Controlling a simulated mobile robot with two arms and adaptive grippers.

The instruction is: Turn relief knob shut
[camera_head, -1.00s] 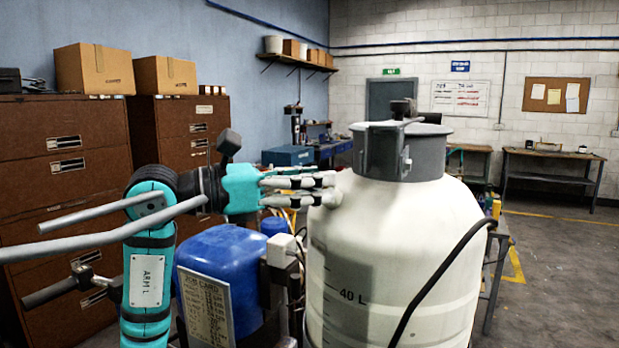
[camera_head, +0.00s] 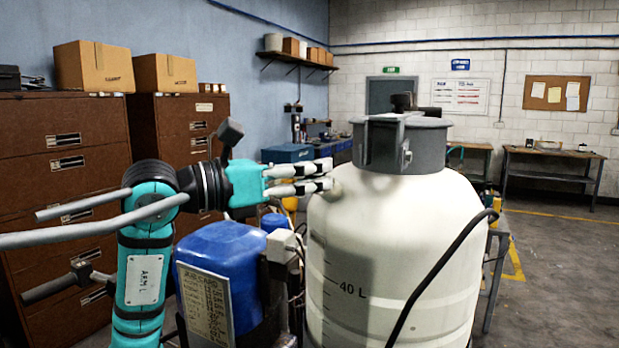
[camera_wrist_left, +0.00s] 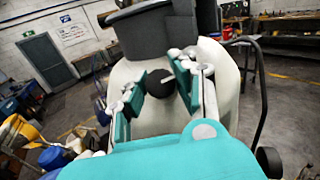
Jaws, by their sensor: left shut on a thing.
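The relief knob (camera_wrist_left: 160,82) is a round black knob with a white pointer mark, on the pale shoulder of the tank below its grey collar. The pointer slants toward the upper right in the left wrist view. My left gripper (camera_wrist_left: 161,86) has its fingers on both sides of the knob and is shut on it. In the head view the left gripper (camera_head: 325,176) reaches in from the left to the upper left side of the white tank (camera_head: 395,255); the knob is hidden there. My right gripper is not in view.
A blue plastic container (camera_head: 222,262) with a label card stands left of the tank, below my left forearm. A black hose (camera_head: 440,280) runs down the tank's right side. Brown drawer cabinets (camera_head: 60,165) stand behind the arm. The floor at right is open.

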